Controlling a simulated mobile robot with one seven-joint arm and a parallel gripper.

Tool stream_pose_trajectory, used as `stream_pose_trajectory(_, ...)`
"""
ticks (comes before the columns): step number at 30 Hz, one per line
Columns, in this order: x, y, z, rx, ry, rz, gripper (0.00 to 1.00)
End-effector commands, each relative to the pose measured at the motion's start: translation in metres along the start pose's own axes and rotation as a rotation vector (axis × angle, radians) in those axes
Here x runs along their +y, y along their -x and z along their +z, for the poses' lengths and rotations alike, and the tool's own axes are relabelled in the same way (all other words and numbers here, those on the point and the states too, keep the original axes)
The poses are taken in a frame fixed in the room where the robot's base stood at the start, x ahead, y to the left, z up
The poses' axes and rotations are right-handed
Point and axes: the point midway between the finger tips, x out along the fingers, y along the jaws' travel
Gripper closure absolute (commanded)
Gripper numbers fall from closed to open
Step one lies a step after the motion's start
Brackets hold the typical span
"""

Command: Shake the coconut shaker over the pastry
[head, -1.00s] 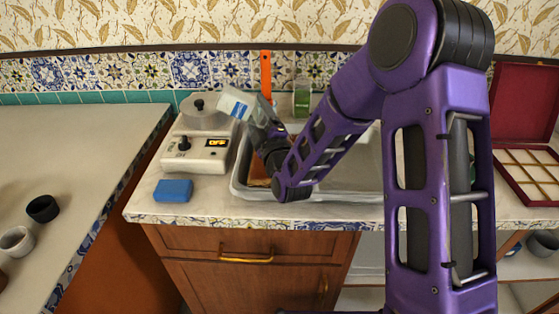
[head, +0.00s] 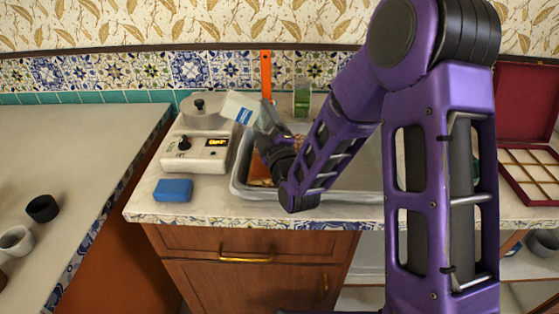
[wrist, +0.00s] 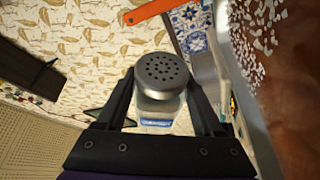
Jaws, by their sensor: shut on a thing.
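The coconut shaker (head: 240,109) is a white container with a blue label and shows tilted above the left end of the tray in the head view. In the wrist view its grey perforated cap (wrist: 162,72) faces my camera. My gripper (head: 268,128) is shut on the shaker, with a dark finger on each side of it in the wrist view (wrist: 160,100). The pastry (wrist: 303,90) is a brown surface with white flakes on it at the right of the wrist view. In the head view a brown part of it (head: 262,172) shows in the tray, mostly hidden by my arm.
The pale tray (head: 238,188) lies on the counter. A white device with a lit display (head: 197,152) stands left of it, with a blue block (head: 173,190) in front. A green container (head: 302,100) and an orange strip (head: 266,72) are behind. An open red box (head: 527,165) is at right.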

Motion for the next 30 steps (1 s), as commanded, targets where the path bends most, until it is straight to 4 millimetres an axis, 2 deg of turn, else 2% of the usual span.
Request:
stream_pose_trajectory(18,0.016,0.060,0.005,0.000,0.001,0.001,1.00)
stream_pose_trajectory(30,0.025,0.087,0.007,-0.001,0.000,0.000,1.00)
